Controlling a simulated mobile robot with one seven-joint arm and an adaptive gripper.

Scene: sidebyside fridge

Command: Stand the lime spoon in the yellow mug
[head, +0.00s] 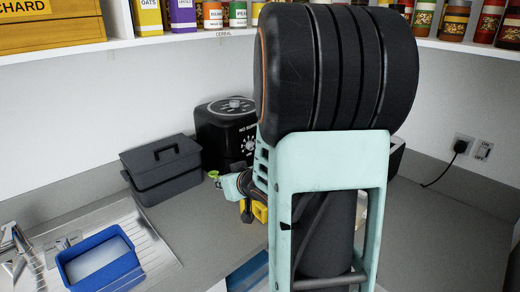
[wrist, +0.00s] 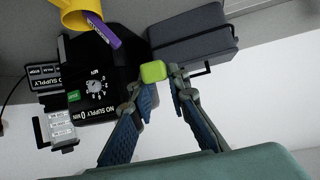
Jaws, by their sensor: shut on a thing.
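My gripper (wrist: 155,84) is shut on the lime spoon (wrist: 153,71). Only a lime, rounded end shows between the fingertips; the rest of the spoon is hidden. In the head view a small lime end (head: 213,175) shows at the left of my gripper (head: 226,184). The yellow mug (wrist: 78,14) is at the top left of the wrist view, cut off by the frame edge, with a purple stick-like thing (wrist: 103,30) in it. The spoon is apart from the mug in that view. In the head view the yellow mug (head: 260,212) is partly hidden behind my arm.
A black appliance (head: 224,128) and a dark lidded box (head: 162,166) stand at the back of the counter. A blue tub (head: 98,262) sits by the sink at left. The counter at right (head: 435,235) is clear. A shelf of food packages runs above.

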